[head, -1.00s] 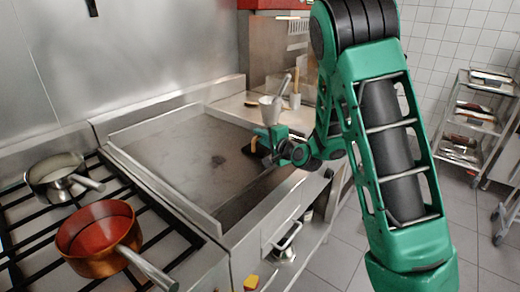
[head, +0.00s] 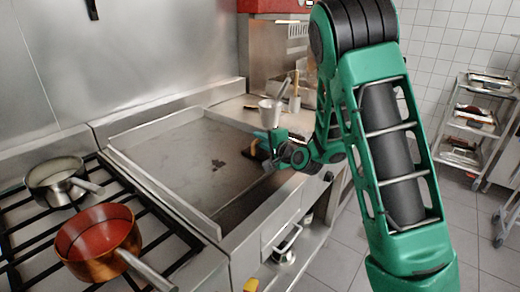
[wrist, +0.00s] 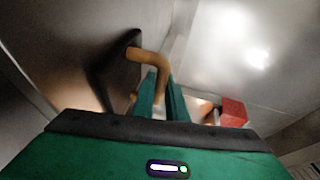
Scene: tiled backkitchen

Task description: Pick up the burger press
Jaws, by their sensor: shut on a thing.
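The burger press has a dark flat plate and a tan wooden handle (wrist: 150,62); in the head view its handle (head: 254,147) shows small at the right part of the griddle, partly hidden by my gripper. My gripper (head: 264,146) is at the press. In the wrist view my green fingers (wrist: 161,92) are shut on the handle, with the dark plate (wrist: 118,72) to the left of them. I cannot tell whether the plate touches the griddle.
The steel griddle (head: 165,150) has raised edges. At left, a copper pan (head: 100,243) and a steel pan (head: 58,182) sit on the stove. A pale pot (head: 269,111) with utensils stands behind my gripper. A shelf rack (head: 475,120) stands at right, with open floor before it.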

